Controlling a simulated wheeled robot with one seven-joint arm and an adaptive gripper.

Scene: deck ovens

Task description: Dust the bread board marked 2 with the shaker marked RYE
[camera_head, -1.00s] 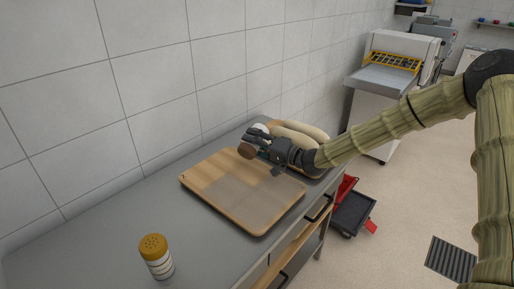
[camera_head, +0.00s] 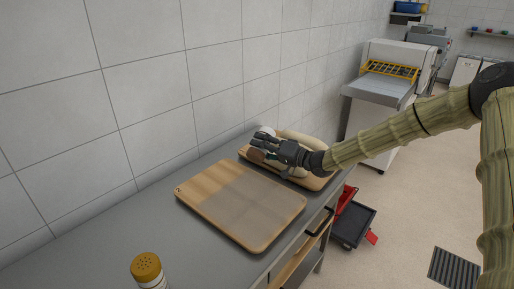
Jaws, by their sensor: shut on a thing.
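My gripper (camera_head: 268,151) is shut on a shaker with a brown cap (camera_head: 257,156) and a pale body. The shaker is tilted cap-down, and its label cannot be read. It is by the near edge of the far bread board (camera_head: 316,183), which bears pale dough loaves (camera_head: 300,141). The near bread board (camera_head: 206,187) lies flat and bears no loaves. A greyish patch covers much of its right part. A small dark mark shows at its left corner, too small to read. A second shaker (camera_head: 147,268) with a yellow cap stands upright at the front, cut by the frame's bottom edge.
The boards lie on a grey counter (camera_head: 110,230) against a tiled wall. The counter is clear to the left of the near board. A machine with a yellow guard (camera_head: 390,68) stands beyond. A dark tray with red parts (camera_head: 352,222) is low beside the counter.

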